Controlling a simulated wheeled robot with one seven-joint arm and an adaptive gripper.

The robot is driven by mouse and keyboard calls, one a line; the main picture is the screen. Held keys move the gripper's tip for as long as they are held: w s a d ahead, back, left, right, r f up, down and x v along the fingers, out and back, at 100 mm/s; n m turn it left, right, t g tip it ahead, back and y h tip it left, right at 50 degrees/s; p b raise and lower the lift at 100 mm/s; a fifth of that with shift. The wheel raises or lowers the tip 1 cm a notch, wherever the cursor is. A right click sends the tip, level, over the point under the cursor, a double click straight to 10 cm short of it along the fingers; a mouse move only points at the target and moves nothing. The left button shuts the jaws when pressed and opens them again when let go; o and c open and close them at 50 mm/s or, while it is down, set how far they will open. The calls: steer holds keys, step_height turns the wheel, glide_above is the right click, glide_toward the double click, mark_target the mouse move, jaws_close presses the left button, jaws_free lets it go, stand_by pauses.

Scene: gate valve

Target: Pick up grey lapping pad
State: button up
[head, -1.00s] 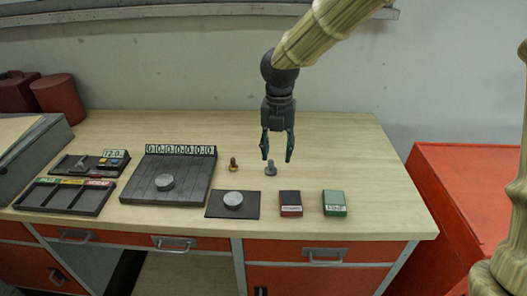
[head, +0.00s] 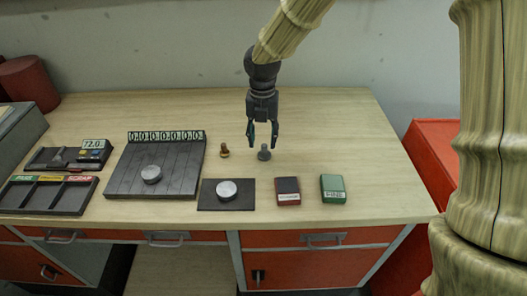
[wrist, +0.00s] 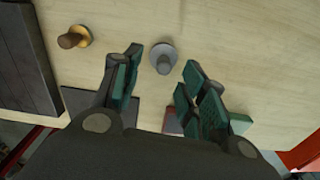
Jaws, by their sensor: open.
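No block is plainly grey all over. A block with a dark grey top and reddish sides (head: 287,190) lies near the bench's front edge, with a white label on its front. A green block (head: 333,188) with a similar label lies to its right. My gripper (head: 262,142) is open and empty, pointing down above the bench, behind the dark-topped block. In the wrist view, a grey bolt (wrist: 163,60) stands between and beyond my fingertips (wrist: 160,75). The dark-topped block (wrist: 173,121) is partly hidden by my right finger there.
A grey bolt (head: 264,153) and a brass bolt (head: 224,150) stand close to my gripper. A dark mat with a metal disc (head: 227,188), a grooved plate (head: 125,180) and a compartment tray (head: 20,195) lie left. The bench is clear at right, beside a red cabinet (head: 424,165).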

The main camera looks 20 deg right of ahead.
mark_target(264, 146)
steer(key=shift+w+d+f, duration=0.1)
steer(key=shift+d+f, duration=0.1)
steer(key=shift+f, duration=0.05)
steer(key=shift+s+f+p, duration=0.45)
steer(key=shift+f+p, duration=0.1)
steer(key=shift+f, duration=0.05)
steer(key=shift+w+d+f, duration=0.1)
steer(key=shift+w+f, duration=0.1)
steer(key=shift+f, duration=0.4)
steer(key=shift+w+f, duration=0.15)
steer(key=shift+f, duration=0.45)
steer(key=shift+s+r, duration=0.2)
steer(key=shift+s, duration=0.05)
steer(key=shift+w+f, duration=0.1)
steer(key=shift+w, duration=0.1)
jaws_close()
steer(key=shift+s, duration=0.1)
